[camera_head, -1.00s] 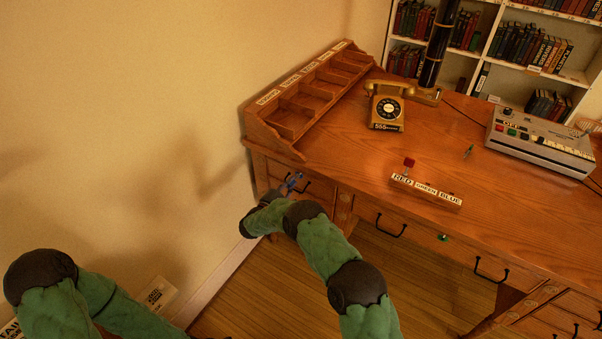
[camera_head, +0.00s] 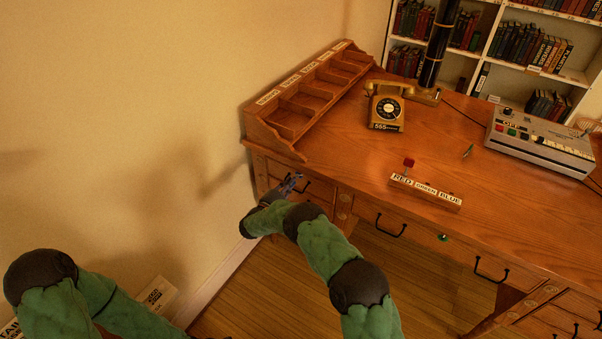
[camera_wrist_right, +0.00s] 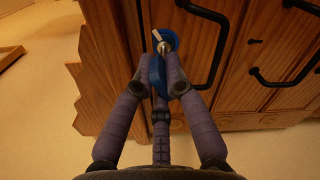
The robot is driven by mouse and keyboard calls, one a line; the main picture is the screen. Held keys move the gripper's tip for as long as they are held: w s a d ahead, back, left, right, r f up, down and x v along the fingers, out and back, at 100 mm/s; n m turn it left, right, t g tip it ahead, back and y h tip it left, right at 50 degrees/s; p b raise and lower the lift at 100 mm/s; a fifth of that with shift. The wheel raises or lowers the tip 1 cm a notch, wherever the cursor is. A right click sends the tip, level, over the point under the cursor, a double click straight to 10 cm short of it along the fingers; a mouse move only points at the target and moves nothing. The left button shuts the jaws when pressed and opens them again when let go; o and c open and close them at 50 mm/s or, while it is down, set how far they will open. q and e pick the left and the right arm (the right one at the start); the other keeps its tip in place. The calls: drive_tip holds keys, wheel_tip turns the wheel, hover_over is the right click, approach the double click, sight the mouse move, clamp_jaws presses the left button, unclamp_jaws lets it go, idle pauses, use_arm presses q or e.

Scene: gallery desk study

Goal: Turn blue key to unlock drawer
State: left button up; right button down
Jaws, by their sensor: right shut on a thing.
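The blue key (camera_wrist_right: 157,72) is in the right wrist view, between my right gripper's fingers, with a round metal lock or stem at its far end. My right gripper (camera_wrist_right: 163,88) is shut on it. In the head view my right gripper (camera_head: 289,185) is at the front of the desk's upper left drawer (camera_head: 318,190), which looks closed. The fingers mostly hide the key there, and its exact angle is unclear. My left arm is at the lower left; only a dark sliver by its end shows at the bottom edge.
A key rack (camera_head: 426,191) labelled RED, GREEN, BLUE holds a red key (camera_head: 409,163). A green piece (camera_head: 443,238) sits in the middle drawer front. A black handle (camera_wrist_right: 217,50) is close right of my fingers. A telephone (camera_head: 386,107) and organizer (camera_head: 290,122) stand on the desk.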

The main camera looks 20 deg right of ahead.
drive_tip(key=shift+w+a+r, duration=0.1)
drive_tip(key=shift+a, duration=0.15)
drive_tip(key=shift+m, duration=1.4)
drive_tip(key=shift+m, duration=1.5)
drive_tip(key=c, duration=1.2)
unclamp_jaws()
drive_tip(key=shift+a, duration=0.1)
drive_tip(key=o, duration=0.5)
drive_tip(key=shift+d, duration=0.2)
